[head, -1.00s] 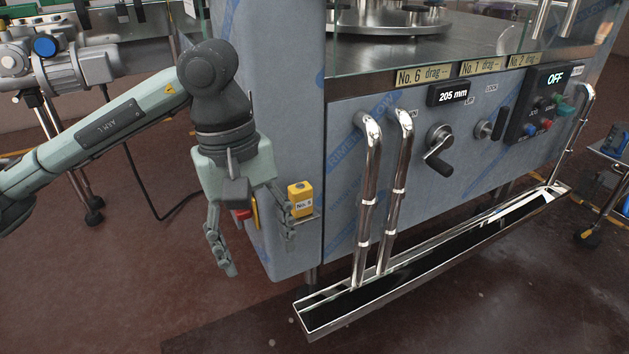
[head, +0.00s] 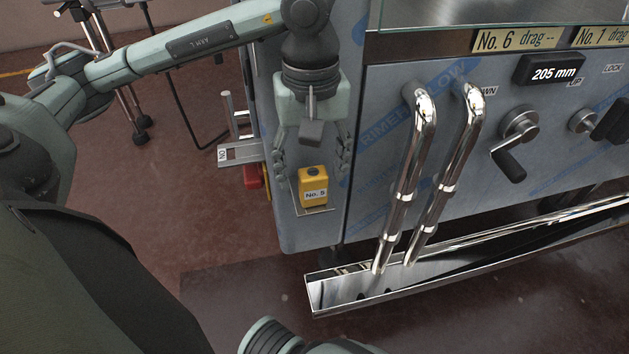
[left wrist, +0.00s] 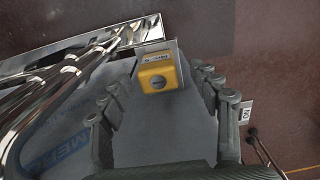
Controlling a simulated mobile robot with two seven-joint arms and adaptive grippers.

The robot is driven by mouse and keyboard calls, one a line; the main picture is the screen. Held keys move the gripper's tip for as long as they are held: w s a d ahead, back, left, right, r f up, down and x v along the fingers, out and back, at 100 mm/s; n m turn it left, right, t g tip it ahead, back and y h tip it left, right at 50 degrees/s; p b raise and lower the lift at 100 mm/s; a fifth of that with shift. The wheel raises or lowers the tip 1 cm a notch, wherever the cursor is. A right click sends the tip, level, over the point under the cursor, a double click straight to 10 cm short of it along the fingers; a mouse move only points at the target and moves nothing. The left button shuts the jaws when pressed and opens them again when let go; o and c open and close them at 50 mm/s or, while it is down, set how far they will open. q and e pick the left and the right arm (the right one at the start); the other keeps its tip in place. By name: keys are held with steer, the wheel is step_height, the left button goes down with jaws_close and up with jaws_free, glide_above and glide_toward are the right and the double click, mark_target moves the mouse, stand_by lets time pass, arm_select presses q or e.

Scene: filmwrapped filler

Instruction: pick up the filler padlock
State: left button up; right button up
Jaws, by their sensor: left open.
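A yellow block marked "No. 5" (head: 314,188), which may be the filler padlock, stands on a small metal shelf (head: 316,211) on the machine's front corner. It has a round dark disc on top, and no shackle shows. It also shows in the left wrist view as a yellow block (left wrist: 158,77). My left gripper (head: 312,168) is open and empty above it, pointing down, with a finger to each side in the picture. The left wrist view puts the block between the open fingertips (left wrist: 157,80); whether they reach its height is unclear. My right gripper is out of view.
A red part (head: 252,176) and a metal bracket with a tag (head: 240,152) are left of the shelf. Two shiny upright pipes (head: 401,190) stand to its right above a metal trough (head: 345,288).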

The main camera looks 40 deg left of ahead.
mark_target(313, 194)
arm_select(q)
step_height(313, 194, down, 3)
steer(key=shift+f, duration=0.15)
jaws_close()
stand_by(0.4)
steer(key=shift+w, duration=0.1)
